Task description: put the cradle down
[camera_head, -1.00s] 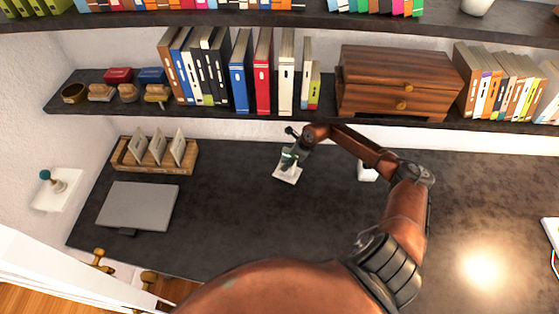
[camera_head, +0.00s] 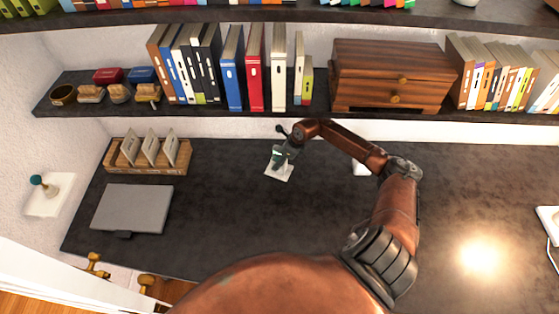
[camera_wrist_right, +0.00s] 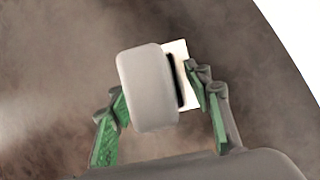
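The cradle is a small pale piece on a white square base (camera_head: 279,173) in the head view, at the back middle of the dark desk. In the right wrist view its rounded light-grey top (camera_wrist_right: 146,88) fills the space between my fingers, with a dark slot on its right side. My right gripper (camera_head: 287,150) reaches it from above, and its green-padded fingers (camera_wrist_right: 160,98) stand on both sides of it and look closed on it. The block hides the left fingertip. Whether the base rests on the desk is hard to tell. My left gripper is not in view.
The desk (camera_head: 230,215) is clear around the cradle. A grey laptop (camera_head: 132,208) and wooden card holder (camera_head: 146,170) lie to the left. A small white object (camera_head: 361,169) is partly behind my forearm. A shelf with books and a wooden chest (camera_head: 390,75) overhangs the back.

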